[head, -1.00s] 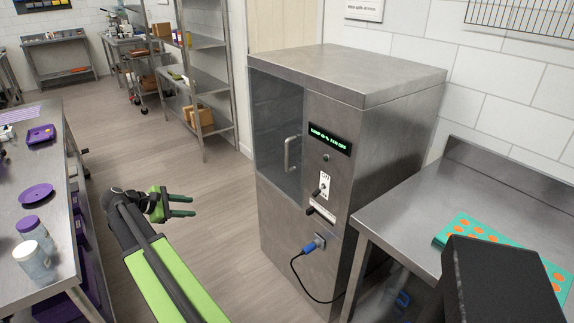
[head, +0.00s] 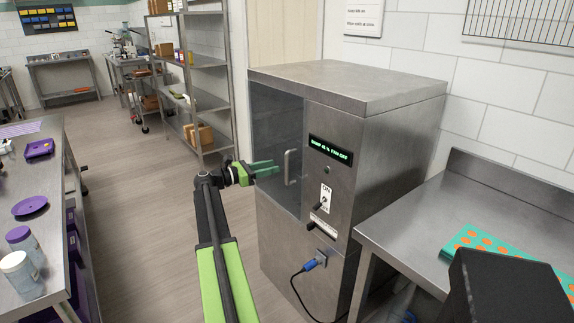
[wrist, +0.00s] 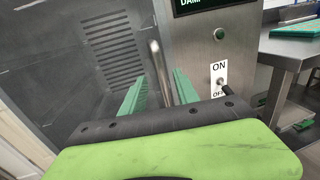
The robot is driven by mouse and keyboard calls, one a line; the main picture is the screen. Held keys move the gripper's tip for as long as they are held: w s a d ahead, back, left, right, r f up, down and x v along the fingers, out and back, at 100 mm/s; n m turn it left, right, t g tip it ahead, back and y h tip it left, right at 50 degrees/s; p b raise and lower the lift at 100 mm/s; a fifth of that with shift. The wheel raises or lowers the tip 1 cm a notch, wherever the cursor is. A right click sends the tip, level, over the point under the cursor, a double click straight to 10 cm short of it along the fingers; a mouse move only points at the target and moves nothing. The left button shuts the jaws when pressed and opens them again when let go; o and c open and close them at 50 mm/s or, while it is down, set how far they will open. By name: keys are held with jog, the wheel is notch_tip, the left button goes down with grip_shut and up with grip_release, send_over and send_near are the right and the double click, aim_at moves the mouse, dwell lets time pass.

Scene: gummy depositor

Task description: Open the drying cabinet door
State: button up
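The drying cabinet (head: 385,150) is a steel box with a glass door (head: 275,125) on the left of its front. The door looks shut. Its upright bar handle (head: 287,168) sits near the door's right edge and also shows in the wrist view (wrist: 158,65). My gripper (head: 272,168) is just left of the handle, fingers pointing at it. In the wrist view my gripper (wrist: 158,82) has its two green fingers apart, with the handle seen between them. I cannot tell whether they touch or fully straddle it.
Right of the door are a lit display (head: 331,149), an ON/OFF switch (head: 325,198) and a blue plug (head: 314,261). A steel table (head: 480,200) with a teal mould tray (head: 480,245) stands at the right. A bench (head: 50,210) stands at the left, with clear floor between.

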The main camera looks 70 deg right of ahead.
send_over(287, 181)
jog(key=shift+w+d, duration=0.15)
jog(key=shift+d, duration=0.2)
grip_shut()
dwell(1.3)
